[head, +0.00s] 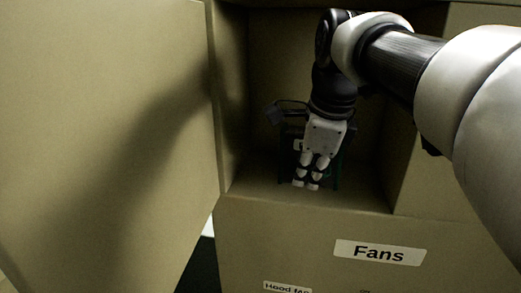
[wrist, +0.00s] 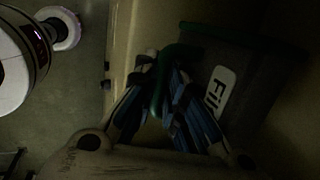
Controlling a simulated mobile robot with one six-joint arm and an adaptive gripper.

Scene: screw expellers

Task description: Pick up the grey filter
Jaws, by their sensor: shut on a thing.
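The grey filter (wrist: 262,80) shows in the wrist view as a dark grey panel with green edging and a white label reading "Fi", the rest cut off. My gripper (wrist: 162,75) has its fingers closed around a green bar at the near side of the filter. In the head view my gripper (head: 307,183) points down inside an open compartment. It hides most of the filter there; only dark parts, green edges and a bit of label show behind it. The wrist view is dim, so the exact contact is hard to see.
The tan compartment (head: 235,178) has walls close on both sides of my gripper and a front lip below. A large tan door panel (head: 100,130) stands at the left. A "Fans" label (head: 380,252) is on the front below. Grey floor (wrist: 60,110) shows at left in the wrist view.

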